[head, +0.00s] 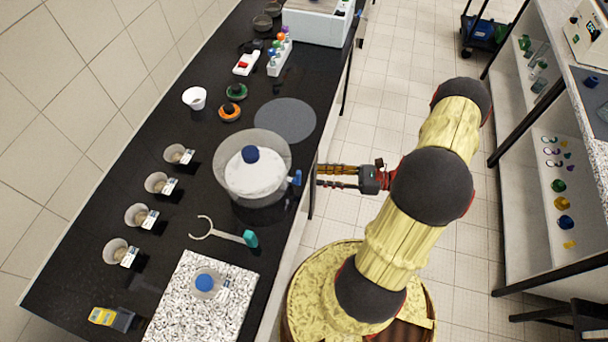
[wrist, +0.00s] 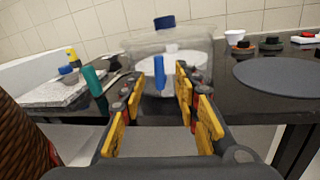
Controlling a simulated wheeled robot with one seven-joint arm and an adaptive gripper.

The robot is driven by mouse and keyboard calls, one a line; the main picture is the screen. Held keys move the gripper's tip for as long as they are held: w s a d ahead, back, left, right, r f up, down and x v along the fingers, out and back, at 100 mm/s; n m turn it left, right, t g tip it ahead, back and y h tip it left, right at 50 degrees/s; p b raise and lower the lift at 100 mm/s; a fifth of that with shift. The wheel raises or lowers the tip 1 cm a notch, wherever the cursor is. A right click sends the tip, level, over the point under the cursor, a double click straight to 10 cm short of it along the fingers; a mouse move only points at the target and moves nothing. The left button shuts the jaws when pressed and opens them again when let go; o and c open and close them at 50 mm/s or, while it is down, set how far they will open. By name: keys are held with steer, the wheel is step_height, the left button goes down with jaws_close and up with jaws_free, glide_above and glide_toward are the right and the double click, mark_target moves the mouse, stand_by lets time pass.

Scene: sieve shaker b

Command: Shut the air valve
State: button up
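A clear round desiccator vessel (head: 235,185) with a blue lid knob (head: 250,154) and white content stands near the bench's right edge. The air valve, a blue handle (head: 297,178), sticks out from its side toward my gripper. In the wrist view the valve handle (wrist: 159,73) stands upright, in front of the vessel (wrist: 188,50). My gripper (head: 319,176) is level with the valve and just outside the bench edge. Its yellow-padded fingers (wrist: 159,90) are open, with the valve in line with the gap between them. I see no contact with it.
A dark grey disc (head: 285,120) lies behind the vessel. A hooked tool with a teal handle (head: 250,238) and a speckled slab (head: 195,310) lie in front. Several small cups stand along the left. The bench edge (wrist: 230,118) runs just below my fingers.

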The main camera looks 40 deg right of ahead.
mark_target(298, 178)
steer(key=x, duration=0.7)
steer(key=shift+p, duration=0.3)
steer(key=shift+a, duration=0.1)
steer(key=shift+c, duration=0.5)
jaws_close()
